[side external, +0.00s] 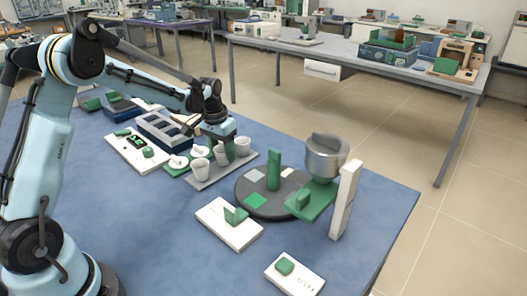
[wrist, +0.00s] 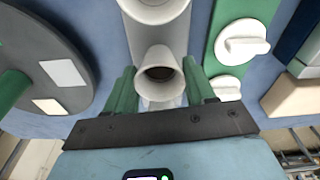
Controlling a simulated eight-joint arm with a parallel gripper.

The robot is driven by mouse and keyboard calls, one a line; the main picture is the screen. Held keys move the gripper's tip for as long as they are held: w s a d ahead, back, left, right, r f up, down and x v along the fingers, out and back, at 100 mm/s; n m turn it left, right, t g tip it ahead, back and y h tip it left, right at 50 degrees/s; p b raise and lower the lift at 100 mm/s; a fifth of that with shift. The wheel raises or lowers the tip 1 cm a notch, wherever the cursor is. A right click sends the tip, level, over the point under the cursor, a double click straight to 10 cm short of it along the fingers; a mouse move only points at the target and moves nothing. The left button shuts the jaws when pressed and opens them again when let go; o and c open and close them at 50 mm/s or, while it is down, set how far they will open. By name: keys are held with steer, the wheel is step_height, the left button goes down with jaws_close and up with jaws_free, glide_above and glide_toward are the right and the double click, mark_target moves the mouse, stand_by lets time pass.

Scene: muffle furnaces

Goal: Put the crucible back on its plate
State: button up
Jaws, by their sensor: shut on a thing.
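My gripper (wrist: 160,88) has its green fingers on either side of a white crucible (wrist: 160,74) and is shut on it. In the side view my gripper (side external: 229,150) points down over the long grey plate (side external: 208,182). The held crucible is upright over this plate; I cannot tell whether its base touches it. A second white crucible (side external: 200,172) stands at the near end of the plate. It also shows at the top of the wrist view (wrist: 154,9).
White lids (wrist: 243,47) lie on a green strip (wrist: 218,25) beside the plate. A dark round turntable (side external: 246,196) is on the other side, with a metal pot (side external: 327,158) and white post (side external: 345,200) beyond.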

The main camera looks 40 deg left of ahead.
steer(key=shift+f, duration=0.35)
steer(key=o, duration=1.5)
steer(key=shift+r, duration=0.1)
step_height(320, 180, up, 8)
steer(key=s+d+r+t, duration=0.3)
steer(key=s+d+r, duration=0.3)
steer(key=s+d, duration=0.3)
steer(key=s+d+f+m+t, duration=0.1)
steer(key=s+d+f+t, duration=0.1)
steer(key=s+d, duration=0.3)
steer(key=s+f, duration=0.1)
steer(key=s, duration=0.2)
steer(key=shift+s+t, duration=0.3)
steer(key=shift+t, duration=0.1)
